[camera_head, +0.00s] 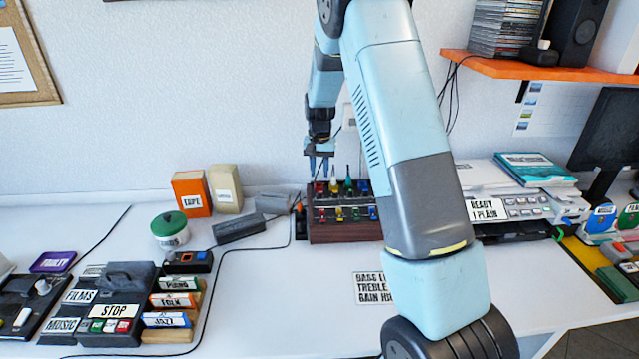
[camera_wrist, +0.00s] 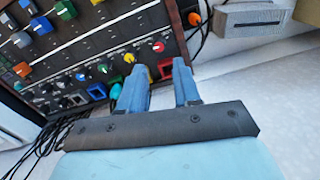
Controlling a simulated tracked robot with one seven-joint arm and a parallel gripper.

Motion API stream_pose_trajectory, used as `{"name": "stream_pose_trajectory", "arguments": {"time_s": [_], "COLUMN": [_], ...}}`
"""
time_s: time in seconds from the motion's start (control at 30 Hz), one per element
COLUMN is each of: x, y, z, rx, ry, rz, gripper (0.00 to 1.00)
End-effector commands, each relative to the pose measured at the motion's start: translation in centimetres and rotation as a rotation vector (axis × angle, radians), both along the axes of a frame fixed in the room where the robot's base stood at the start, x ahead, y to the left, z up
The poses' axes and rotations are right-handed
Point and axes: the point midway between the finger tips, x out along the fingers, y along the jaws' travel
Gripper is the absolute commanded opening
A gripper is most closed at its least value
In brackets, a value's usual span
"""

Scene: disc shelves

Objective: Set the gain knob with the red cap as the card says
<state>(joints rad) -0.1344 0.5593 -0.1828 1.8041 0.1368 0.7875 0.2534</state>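The mixer (camera_head: 345,233) stands against the wall, with rows of coloured knobs and faders. In the wrist view its panel (camera_wrist: 95,50) is tilted and close. My gripper (camera_head: 318,170) is above the mixer's left end, pointing down. In the wrist view its two blue fingers (camera_wrist: 160,68) are apart with nothing gripped.
A printer (camera_head: 515,205) is at right, under an orange shelf (camera_head: 550,68). Cables cross the table; the front middle is mostly clear.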

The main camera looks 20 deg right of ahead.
Motion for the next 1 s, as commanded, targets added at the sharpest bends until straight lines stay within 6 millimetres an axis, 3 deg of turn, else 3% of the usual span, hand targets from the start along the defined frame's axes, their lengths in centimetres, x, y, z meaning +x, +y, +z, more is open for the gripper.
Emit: {"name": "stream_pose_trajectory", "arguments": {"time_s": [0.2,0.4,0.83,1.0], "x": [0.1,0.1,0.1,-0.1], "y": [0.0,0.0,-0.1,-1.0], "z": [3.9,5.6,5.9,5.3], "rx": [0.000,0.000,0.000,0.000], "ry": [-0.003,-0.002,0.000,0.015], "rz": [0.001,0.001,0.004,0.100], "gripper": [0.32,0.32,0.32,0.32]}}
